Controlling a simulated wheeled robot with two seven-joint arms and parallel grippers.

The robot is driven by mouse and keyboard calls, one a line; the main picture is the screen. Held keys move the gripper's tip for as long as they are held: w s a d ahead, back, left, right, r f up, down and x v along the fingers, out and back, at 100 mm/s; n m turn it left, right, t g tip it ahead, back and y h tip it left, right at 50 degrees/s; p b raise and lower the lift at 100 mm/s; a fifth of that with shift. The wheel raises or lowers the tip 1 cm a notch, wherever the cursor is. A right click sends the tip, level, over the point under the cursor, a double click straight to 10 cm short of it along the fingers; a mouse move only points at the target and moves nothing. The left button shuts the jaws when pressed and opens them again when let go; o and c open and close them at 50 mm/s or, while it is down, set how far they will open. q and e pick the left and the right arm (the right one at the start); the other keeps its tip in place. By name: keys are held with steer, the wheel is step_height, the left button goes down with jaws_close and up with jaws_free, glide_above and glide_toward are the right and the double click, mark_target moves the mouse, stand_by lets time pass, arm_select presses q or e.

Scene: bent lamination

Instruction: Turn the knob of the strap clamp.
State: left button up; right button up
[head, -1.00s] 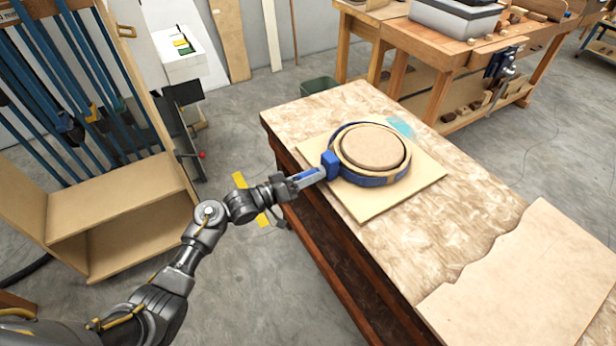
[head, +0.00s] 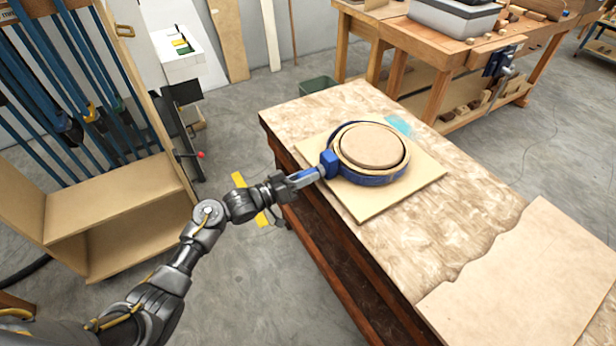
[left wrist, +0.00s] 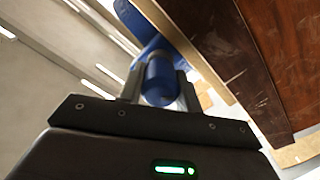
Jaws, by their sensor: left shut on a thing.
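The strap clamp (head: 328,163) has a blue body at the left of a round wooden form (head: 372,146), and its blue strap runs around the bent lamination ring (head: 400,169). All of this lies on a square light board (head: 425,185) on the workbench. My left gripper (head: 312,174) reaches in from the left and meets the clamp's near side. In the left wrist view the blue cylindrical knob (left wrist: 161,82) sits between the two fingers (left wrist: 160,88), which are shut on it. The wrist picture is strongly rolled. My right gripper is not in view.
A thin wooden sheet (head: 530,280) with a wavy edge lies on the workbench (head: 420,235) at the right. A rack with blue bar clamps (head: 60,90) and an open wooden box (head: 120,210) stand at the left. Another workbench (head: 450,50) is behind.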

arm_select(q)
steer(key=m+b, duration=0.1)
steer(key=m, duration=0.4)
steer(key=shift+f, duration=0.1)
stand_by(0.5)
steer(key=o, duration=1)
steer(key=b+v, duration=0.2)
steer(key=v, duration=0.9)
steer(key=shift+w, duration=0.1)
